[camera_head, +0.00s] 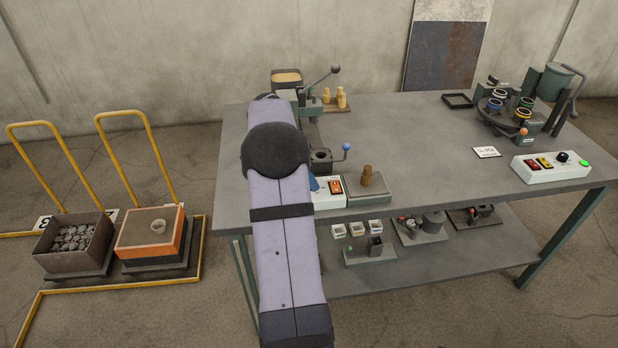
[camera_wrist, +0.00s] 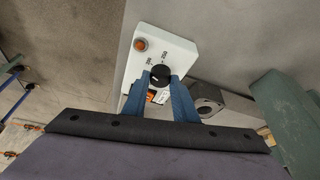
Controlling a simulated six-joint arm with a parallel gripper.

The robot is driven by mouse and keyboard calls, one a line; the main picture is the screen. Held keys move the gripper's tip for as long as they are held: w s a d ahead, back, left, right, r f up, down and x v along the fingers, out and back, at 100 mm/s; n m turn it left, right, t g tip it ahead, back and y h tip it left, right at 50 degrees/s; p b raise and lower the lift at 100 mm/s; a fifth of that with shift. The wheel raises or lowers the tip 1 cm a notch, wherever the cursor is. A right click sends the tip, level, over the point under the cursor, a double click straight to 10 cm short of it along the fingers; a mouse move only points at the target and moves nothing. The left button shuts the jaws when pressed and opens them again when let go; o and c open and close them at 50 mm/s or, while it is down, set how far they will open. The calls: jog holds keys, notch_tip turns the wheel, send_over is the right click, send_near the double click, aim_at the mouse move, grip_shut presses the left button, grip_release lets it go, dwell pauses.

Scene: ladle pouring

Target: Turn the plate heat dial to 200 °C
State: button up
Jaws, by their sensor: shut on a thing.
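The plate heat dial (camera_wrist: 160,73) is a round black knob on a white control box (camera_wrist: 160,48) in the wrist view. Dark number marks stand beside the dial, too small to read surely. My gripper (camera_wrist: 160,80) has blue fingers on either side of the dial and is shut on it. In the head view, the white control box (camera_head: 328,199) stands at the table's front edge, left of the grey plate (camera_head: 367,197). A blue finger of my gripper (camera_head: 314,184) shows there; my arm hides the dial.
A brass-coloured piece (camera_head: 367,176) stands on the plate. A small device with a blue-knobbed lever (camera_head: 346,147) is just behind. Another control box (camera_head: 550,168) is at the right. The table middle (camera_head: 430,145) is clear. An orange lamp (camera_wrist: 141,45) sits on the box.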

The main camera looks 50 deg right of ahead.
dwell(0.4)
jog(key=o, duration=1)
jog(key=shift+o, duration=0.2)
jog(key=shift+r, duration=0.15)
jog(key=v, duration=0.7)
jog(key=shift+b, duration=0.45)
jog(key=shift+w, duration=0.1)
